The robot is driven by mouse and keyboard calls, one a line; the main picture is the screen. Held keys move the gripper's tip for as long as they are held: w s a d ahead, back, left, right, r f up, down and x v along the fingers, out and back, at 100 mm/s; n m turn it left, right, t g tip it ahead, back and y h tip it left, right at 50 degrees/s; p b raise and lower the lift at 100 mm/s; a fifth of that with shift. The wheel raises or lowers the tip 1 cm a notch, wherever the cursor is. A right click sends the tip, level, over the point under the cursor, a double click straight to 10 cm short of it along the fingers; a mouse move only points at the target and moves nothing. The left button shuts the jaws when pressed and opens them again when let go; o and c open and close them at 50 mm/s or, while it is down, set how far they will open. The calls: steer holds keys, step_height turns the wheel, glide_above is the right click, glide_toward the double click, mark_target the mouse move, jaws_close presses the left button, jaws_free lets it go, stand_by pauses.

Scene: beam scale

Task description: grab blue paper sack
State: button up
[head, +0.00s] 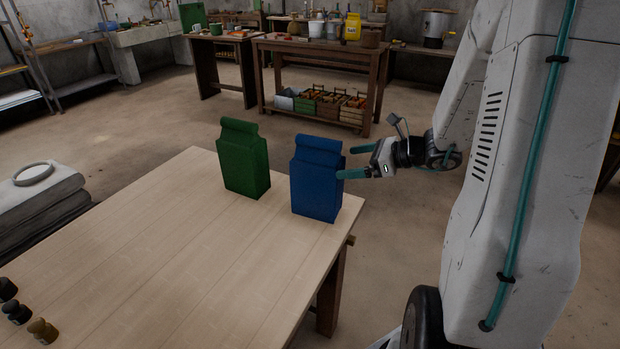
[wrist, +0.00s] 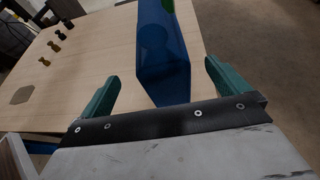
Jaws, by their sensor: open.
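The blue paper sack (head: 317,180) stands upright near the right edge of the wooden table (head: 190,250). The green paper sack (head: 242,160) stands upright to its left. My gripper (head: 350,162) is open, at the right side of the blue sack, with its teal fingers pointing toward it. In the wrist view the blue sack (wrist: 163,50) lies ahead, between the lines of the two spread fingers (wrist: 163,82). Nothing is held between the fingers. A sliver of green shows behind the blue sack in the wrist view.
Several small dark and brass weights (head: 17,312) stand at the table's lower left; they also show in the wrist view (wrist: 56,47). The table's middle is clear. A workbench (head: 318,45) with crates stands farther back.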

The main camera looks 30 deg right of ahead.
mark_target(326, 163)
steer(key=shift+w+a+f, duration=0.1)
steer(key=shift+w, duration=0.2)
steer(key=x, duration=0.8)
steer(key=shift+s, duration=0.1)
steer(key=c, duration=1.9)
steer(key=shift+c, duration=0.3)
